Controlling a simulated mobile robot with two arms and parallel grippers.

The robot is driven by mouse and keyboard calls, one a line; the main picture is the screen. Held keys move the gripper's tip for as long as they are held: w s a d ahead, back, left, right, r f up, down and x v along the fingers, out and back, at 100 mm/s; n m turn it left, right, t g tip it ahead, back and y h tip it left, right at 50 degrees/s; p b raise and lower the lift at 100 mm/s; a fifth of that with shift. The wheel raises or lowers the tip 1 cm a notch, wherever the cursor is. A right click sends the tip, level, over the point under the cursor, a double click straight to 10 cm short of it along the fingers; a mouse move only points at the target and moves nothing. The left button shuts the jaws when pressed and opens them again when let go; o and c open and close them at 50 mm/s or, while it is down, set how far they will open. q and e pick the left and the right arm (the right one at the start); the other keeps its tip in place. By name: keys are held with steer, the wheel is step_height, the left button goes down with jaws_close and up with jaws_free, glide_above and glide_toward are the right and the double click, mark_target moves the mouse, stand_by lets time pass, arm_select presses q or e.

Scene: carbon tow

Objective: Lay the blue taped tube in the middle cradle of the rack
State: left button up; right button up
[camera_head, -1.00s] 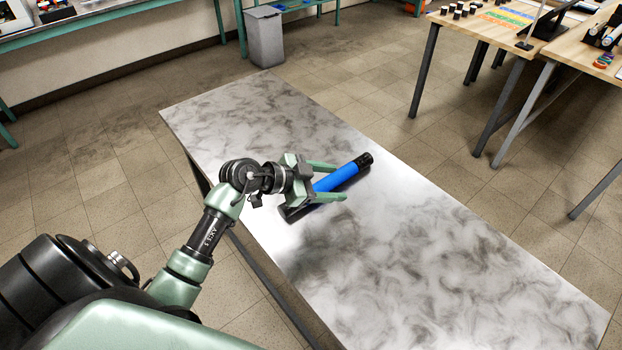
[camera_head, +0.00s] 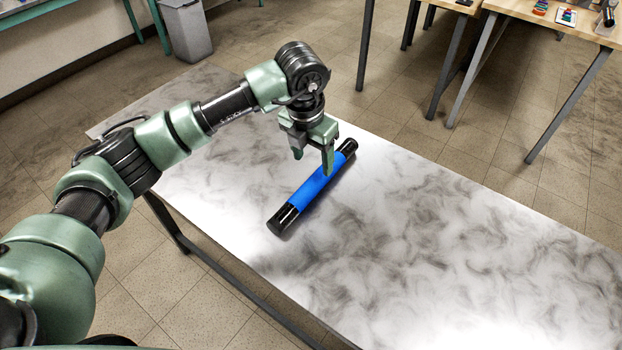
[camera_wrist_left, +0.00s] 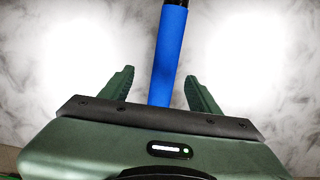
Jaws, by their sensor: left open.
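The blue taped tube (camera_head: 314,188) has black ends and lies flat on the marbled table, slanting from lower left to upper right in the head view. My left gripper (camera_head: 313,163) is above the tube's middle, pointing down, with its fingers apart and empty. In the left wrist view the tube (camera_wrist_left: 168,60) runs between the two open fingers (camera_wrist_left: 160,92), its near end hidden behind the gripper's body. My right gripper is not in view. No rack or cradle shows in these frames.
The marbled table (camera_head: 420,255) is clear around the tube. Wooden tables (camera_head: 560,22) with small items stand beyond it at the upper right. A grey bin (camera_head: 186,30) stands on the floor at the upper left.

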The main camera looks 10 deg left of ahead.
mark_target(317, 176)
arm_select(q)
steer(key=f, duration=0.2)
steer(key=f+p, duration=0.1)
steer(key=f, duration=0.1)
steer(key=d+f, duration=0.1)
steer(key=f, duration=0.1)
steer(key=shift+w+f, duration=0.1)
steer(key=shift+f, duration=0.15)
jaws_close()
